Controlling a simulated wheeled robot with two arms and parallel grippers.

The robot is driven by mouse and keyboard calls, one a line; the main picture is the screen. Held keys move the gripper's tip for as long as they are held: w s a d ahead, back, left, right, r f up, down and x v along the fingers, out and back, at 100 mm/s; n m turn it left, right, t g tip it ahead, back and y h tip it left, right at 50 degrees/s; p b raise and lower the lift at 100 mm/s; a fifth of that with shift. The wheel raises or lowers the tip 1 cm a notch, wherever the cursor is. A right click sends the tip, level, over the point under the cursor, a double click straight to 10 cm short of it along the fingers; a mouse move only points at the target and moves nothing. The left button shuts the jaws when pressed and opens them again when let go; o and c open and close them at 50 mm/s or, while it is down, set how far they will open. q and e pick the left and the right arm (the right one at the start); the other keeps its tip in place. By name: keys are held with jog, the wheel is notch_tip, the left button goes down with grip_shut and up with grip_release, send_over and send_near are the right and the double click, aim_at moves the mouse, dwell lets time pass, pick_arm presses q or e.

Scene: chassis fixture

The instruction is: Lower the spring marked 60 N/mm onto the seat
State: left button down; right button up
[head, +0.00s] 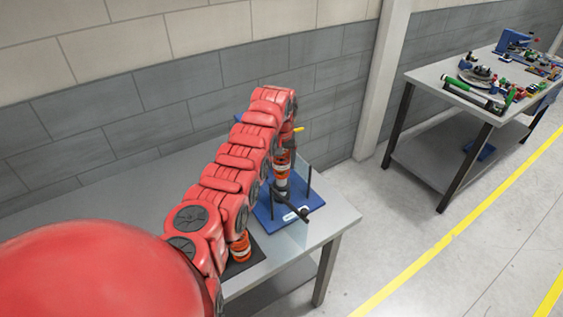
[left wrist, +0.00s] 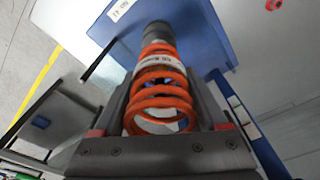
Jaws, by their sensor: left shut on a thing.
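An orange coil spring (head: 282,158) with a white band is held upright by my left gripper (head: 288,138), above the blue fixture. In the left wrist view the spring (left wrist: 160,84) sits between the two dark fingers of my left gripper (left wrist: 158,128), which is shut on it. The print on its band is too small to read surely. A dark grey cylinder (left wrist: 157,33) lies directly beyond the spring's far end; in the head view the dark cylinder (head: 282,187) stands below it. I cannot tell whether they touch. My right gripper is not in view.
The blue base plate (head: 265,218) carries thin dark posts and a dark bar. Another orange spring (head: 240,247) stands on a dark mat, partly hidden by my arm. The grey bench (head: 338,213) is bare at its right end. A second bench (head: 437,77) holds parts.

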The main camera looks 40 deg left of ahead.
pick_arm(q)
jog(key=shift+f+b, duration=1.1)
jog(key=shift+f, duration=1.15)
jog(key=shift+w+b, duration=0.1)
jog(key=shift+b, duration=0.45)
jog(key=shift+f, duration=0.1)
grip_release()
jog(key=shift+r, duration=5.3)
